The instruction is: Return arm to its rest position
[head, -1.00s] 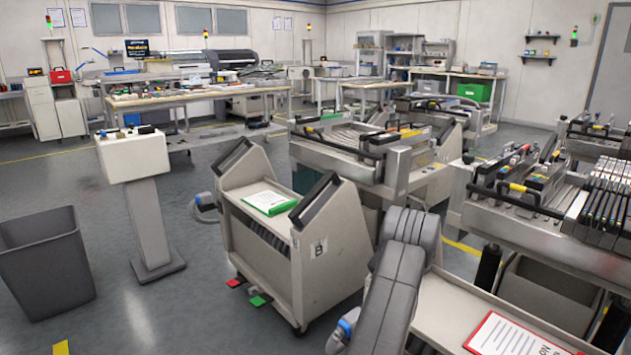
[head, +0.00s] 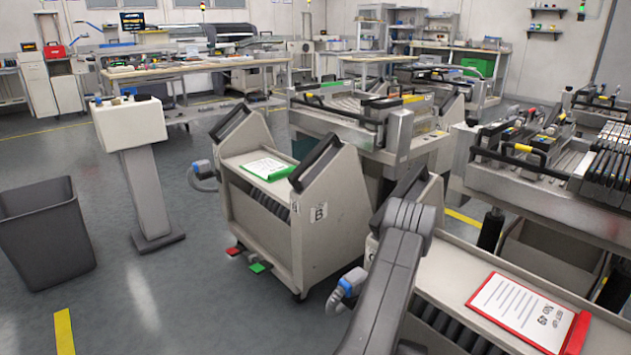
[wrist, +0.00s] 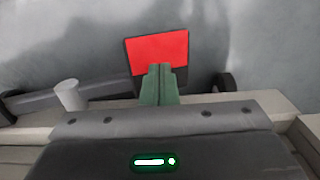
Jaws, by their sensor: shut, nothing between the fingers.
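My gripper (wrist: 160,72) shows in the wrist view with its two green fingers together and nothing between them. Its tips overlap a red plate with a dark border (wrist: 158,48) seen beyond them near the grey floor; I cannot tell whether they touch. In the head view my grey arm (head: 392,275) rises from the bottom edge in front of the right-hand trolley (head: 470,272). The gripper itself is hidden in the head view.
Trolley B (head: 270,215) stands just left of my arm, with a green-edged clipboard (head: 265,168) on top. A red clipboard (head: 520,308) lies on the right-hand trolley. A grey bin (head: 45,235) and a pedestal (head: 145,190) stand left, with open floor between them and trolley B.

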